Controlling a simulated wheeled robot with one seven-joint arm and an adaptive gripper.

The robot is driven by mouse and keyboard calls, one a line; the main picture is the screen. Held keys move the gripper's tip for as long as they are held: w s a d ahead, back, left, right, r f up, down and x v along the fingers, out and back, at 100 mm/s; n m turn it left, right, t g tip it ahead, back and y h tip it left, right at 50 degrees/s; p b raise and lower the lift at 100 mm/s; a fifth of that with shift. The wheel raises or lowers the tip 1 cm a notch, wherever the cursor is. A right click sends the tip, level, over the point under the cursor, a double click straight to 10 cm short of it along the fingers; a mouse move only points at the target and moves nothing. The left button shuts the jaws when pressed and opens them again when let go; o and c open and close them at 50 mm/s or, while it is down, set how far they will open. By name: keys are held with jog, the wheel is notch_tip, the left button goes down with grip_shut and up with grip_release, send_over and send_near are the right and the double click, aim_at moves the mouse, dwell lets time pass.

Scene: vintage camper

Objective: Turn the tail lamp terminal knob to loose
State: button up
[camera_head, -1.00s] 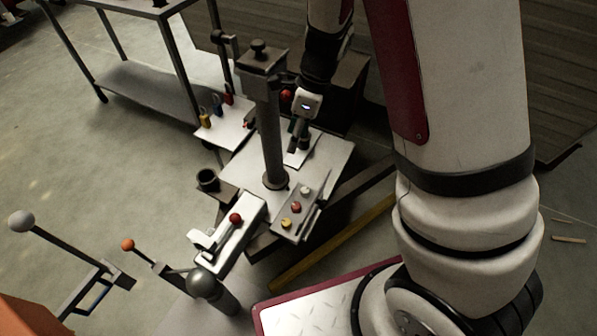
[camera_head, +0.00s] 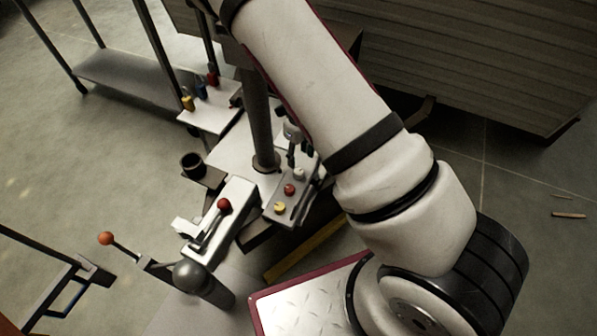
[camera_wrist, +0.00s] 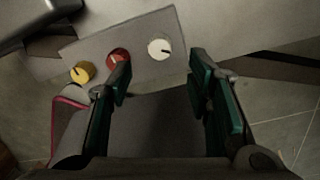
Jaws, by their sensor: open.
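A tilted grey panel (camera_head: 272,212) carries three round knobs in a row: yellow (camera_head: 280,207), red (camera_head: 289,189) and white (camera_head: 299,174). I see no readable labels, so I cannot tell which knob is the tail lamp terminal. In the wrist view the yellow knob (camera_wrist: 82,72), red knob (camera_wrist: 115,56) and white knob (camera_wrist: 159,49) each show a dark pointer line. My gripper (camera_wrist: 160,78) is open and empty. The white knob lies ahead, between its fingers' lines. The left fingertip covers part of the red knob. My arm partly hides the gripper in the head view.
A white lever unit with a red ball (camera_head: 224,204) stands left of the panel. A dark post (camera_head: 259,125) rises behind it. A black cup (camera_head: 192,163) and a plate with small coloured items (camera_head: 213,108) lie farther left and back.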

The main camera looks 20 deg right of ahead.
aim_at(299, 171)
notch_tip(299, 171, down, 8)
jog(key=b, duration=0.2)
jog(key=shift+a+b, duration=0.15)
jog(key=shift+b, duration=0.15)
jog(key=shift+r, duration=0.1)
grip_shut()
